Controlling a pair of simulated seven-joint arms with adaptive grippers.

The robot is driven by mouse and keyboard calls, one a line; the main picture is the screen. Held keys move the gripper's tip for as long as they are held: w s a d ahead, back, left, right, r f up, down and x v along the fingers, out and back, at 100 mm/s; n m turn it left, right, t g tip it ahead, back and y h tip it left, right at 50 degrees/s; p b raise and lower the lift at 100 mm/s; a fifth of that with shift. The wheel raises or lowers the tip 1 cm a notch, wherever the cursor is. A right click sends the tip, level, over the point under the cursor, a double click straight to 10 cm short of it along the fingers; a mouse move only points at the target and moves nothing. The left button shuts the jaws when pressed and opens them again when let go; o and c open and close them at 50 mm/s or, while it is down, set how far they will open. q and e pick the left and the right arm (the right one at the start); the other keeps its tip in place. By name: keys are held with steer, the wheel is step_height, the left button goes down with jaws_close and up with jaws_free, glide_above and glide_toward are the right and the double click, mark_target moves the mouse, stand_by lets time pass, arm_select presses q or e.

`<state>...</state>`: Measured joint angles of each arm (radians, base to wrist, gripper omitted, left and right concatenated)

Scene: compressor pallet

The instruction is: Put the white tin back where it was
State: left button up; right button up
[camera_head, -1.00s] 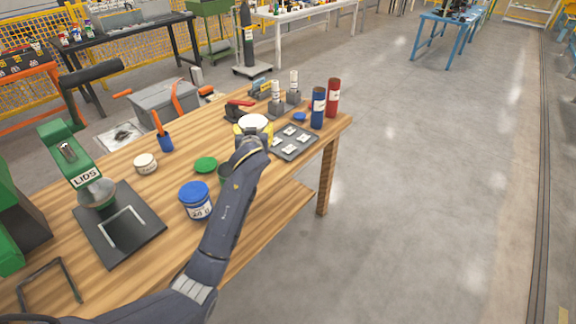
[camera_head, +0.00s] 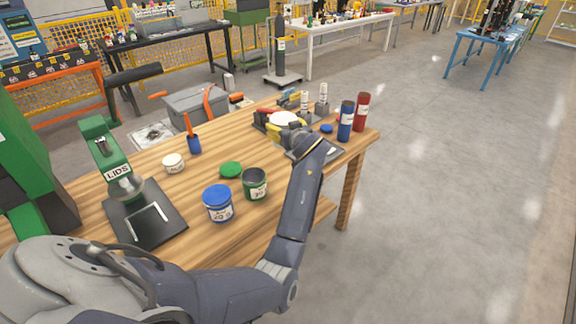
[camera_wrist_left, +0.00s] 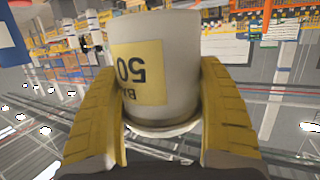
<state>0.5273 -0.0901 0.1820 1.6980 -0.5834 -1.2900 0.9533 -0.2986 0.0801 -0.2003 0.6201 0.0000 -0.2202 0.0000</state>
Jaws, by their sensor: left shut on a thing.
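The white tin (camera_head: 284,119) is in my left gripper (camera_head: 283,132), over the far right part of the workbench. In the left wrist view the white tin (camera_wrist_left: 183,52) sits between the yellow fingers of the left gripper (camera_wrist_left: 160,104). Its yellow label reads 50 and looks upside down in that picture. The forearm and wrist hide what is under the tin, so I cannot tell whether it touches the bench. A smaller white pot (camera_head: 173,163) stands on the bench at mid left. My right gripper is not in view.
On the workbench (camera_head: 285,165) stand a blue-lidded tin (camera_head: 218,204), an open green tin (camera_head: 255,184), a green lid (camera_head: 231,170) and a green lid press (camera_head: 105,150). A dark tray (camera_head: 322,151) lies partly behind my arm. Blue (camera_head: 345,122) and red (camera_head: 361,112) cylinders stand at the right edge.

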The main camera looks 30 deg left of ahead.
arm_select(q)
step_height(320, 180, down, 16)
steer(key=shift+r, duration=0.25)
stand_by(0.4)
steer(key=shift+f, duration=0.1)
steer(key=o, duration=1.4)
steer(key=shift+c, duration=0.2)
